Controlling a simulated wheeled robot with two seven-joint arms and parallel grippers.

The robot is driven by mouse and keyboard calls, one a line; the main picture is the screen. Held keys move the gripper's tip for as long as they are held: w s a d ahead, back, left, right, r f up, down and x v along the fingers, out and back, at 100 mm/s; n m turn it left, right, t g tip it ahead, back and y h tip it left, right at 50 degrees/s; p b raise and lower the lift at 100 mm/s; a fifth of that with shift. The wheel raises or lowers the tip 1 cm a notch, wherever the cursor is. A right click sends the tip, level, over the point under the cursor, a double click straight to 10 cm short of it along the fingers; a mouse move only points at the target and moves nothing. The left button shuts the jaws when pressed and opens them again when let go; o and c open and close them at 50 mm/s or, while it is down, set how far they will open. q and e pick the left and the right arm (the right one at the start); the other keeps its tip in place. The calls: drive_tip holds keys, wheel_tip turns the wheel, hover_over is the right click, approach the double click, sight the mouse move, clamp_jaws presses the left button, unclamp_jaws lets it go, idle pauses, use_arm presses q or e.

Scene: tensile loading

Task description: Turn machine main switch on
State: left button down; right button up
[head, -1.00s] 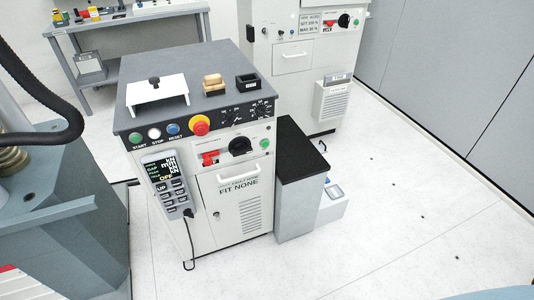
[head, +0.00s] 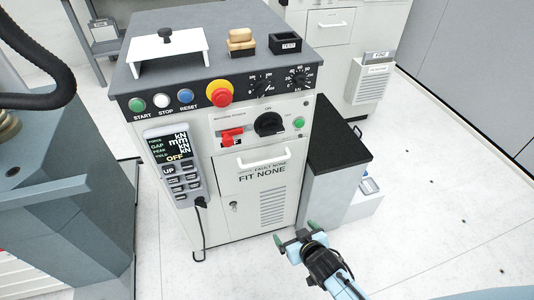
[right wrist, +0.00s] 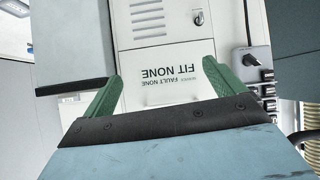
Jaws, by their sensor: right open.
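The machine's control cabinet (head: 240,185) stands in the middle of the head view. Its main switch, a black rotary knob (head: 268,123), sits on the upper front panel, with "ON" printed above it. A red lever-like part (head: 231,136) is to its left and a green lamp or button (head: 299,123) to its right. The hand controller's display (head: 170,147) reads "OFF". My right gripper (head: 296,233) is open and empty, low in front of the cabinet's lower right, well below the knob. In the right wrist view its green fingers (right wrist: 163,75) face the cabinet front, upside down; the knob is not visible there. My left gripper is not in view.
A black-topped grey box (head: 336,150) stands against the cabinet's right side. START, STOP and RESET buttons and a red emergency stop (head: 219,93) line the panel's upper edge. A blue-grey machine (head: 60,190) fills the left. Floor at the right is clear.

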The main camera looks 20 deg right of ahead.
drive_tip(key=w+r+t+b, duration=0.4)
drive_tip(key=w+r, duration=0.3)
drive_tip(key=r, duration=0.1)
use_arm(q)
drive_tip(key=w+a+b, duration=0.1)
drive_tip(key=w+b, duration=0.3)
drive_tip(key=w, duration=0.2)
use_arm(e)
drive_tip(key=m+t, duration=0.1)
drive_tip(key=t, duration=0.2)
approach(273, 134)
drive_tip(key=w+b, duration=0.1)
drive_tip(key=w, duration=0.1)
drive_tip(key=w+b, duration=0.1)
drive_tip(key=w, duration=0.2)
drive_tip(key=w+b, duration=0.1)
drive_tip(key=w, duration=0.2)
drive_tip(key=shift+w+a+f, duration=0.1)
drive_tip(key=shift+a, duration=0.25)
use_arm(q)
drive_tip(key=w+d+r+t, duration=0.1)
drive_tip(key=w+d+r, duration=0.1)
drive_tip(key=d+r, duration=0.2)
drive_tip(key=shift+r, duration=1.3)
use_arm(e)
drive_tip(key=shift+w, duration=0.6)
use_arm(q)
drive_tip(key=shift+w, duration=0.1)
use_arm(e)
drive_tip(key=shift+c, duration=0.3)
